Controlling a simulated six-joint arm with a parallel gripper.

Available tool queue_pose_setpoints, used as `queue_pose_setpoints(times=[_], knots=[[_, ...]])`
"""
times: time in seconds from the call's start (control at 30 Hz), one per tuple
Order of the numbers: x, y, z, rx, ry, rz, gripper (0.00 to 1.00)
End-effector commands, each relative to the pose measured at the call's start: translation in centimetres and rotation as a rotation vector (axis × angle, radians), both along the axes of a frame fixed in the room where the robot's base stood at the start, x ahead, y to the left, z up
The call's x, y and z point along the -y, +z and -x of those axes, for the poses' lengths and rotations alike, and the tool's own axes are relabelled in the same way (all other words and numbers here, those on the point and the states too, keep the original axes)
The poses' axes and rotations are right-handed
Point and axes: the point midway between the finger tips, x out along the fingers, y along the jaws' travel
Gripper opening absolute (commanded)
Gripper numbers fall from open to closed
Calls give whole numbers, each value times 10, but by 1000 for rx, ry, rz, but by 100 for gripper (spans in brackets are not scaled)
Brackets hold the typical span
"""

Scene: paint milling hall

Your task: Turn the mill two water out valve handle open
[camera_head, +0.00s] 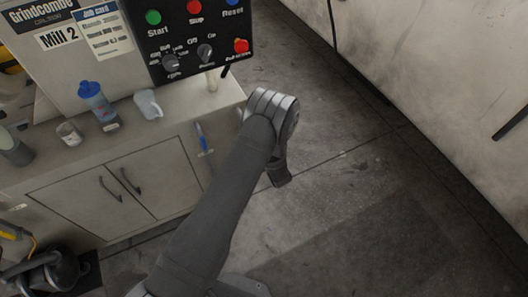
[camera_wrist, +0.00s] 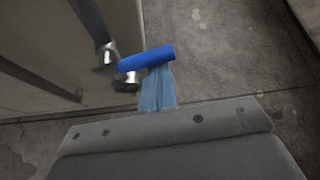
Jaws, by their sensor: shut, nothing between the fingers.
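A bright blue valve handle (camera_wrist: 147,58) lies across the middle of the wrist view, tilted slightly, beside bare metal valve fittings (camera_wrist: 128,82). My gripper (camera_wrist: 157,74) shows there as pale blue-grey fingers, shut and empty. Their tips meet the handle's lower edge in the picture; whether they touch it I cannot tell. In the head view a small blue handle (camera_head: 203,142) shows on the cabinet front below the Mill 2 panel; I cannot tell whether it is the same one. My arm's end is to its right, with the fingers not clearly visible. No valve label is readable.
The Mill 2 cabinet (camera_head: 105,160) has two doors with dark pulls. On its top stand a blue-capped bottle (camera_head: 96,103), a white jug (camera_head: 148,104) and a glass jar (camera_head: 69,133). The control panel (camera_head: 197,35) is above. Concrete floor (camera_head: 340,150) lies open to the right.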

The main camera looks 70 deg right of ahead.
Motion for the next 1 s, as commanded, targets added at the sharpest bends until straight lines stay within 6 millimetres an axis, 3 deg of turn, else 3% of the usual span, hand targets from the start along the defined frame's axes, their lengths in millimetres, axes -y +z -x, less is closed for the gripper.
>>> queue_pose_setpoints(times=[1.0], knots=[[-26, 43, -28, 1, 3, 4, 0]])
